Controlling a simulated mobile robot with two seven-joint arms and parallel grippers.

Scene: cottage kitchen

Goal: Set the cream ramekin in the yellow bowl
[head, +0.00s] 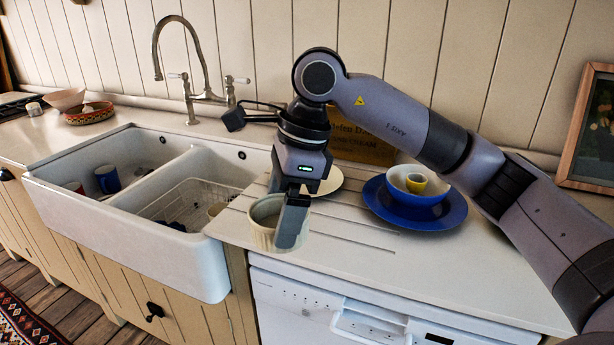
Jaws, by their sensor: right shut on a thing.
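The cream ramekin (262,236) is a ribbed round dish, upright, at the sink end of the counter. My right gripper (288,218) points down and is shut on the ramekin's right side; the finger in front hides part of it. I cannot tell whether its base touches the counter. To the right, a bowl (398,190) with a pale inside and blue outside sits on a blue plate (450,215). A small yellow cup or bowl (416,183) stands inside that bowl. My left gripper is not in view.
A white double sink (170,250) with a rack and mugs lies left. A pale plate (328,182) is partly hidden behind my right gripper. A wooden box (362,148) stands at the back, a picture frame (592,135) far right. The counter's front right is clear.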

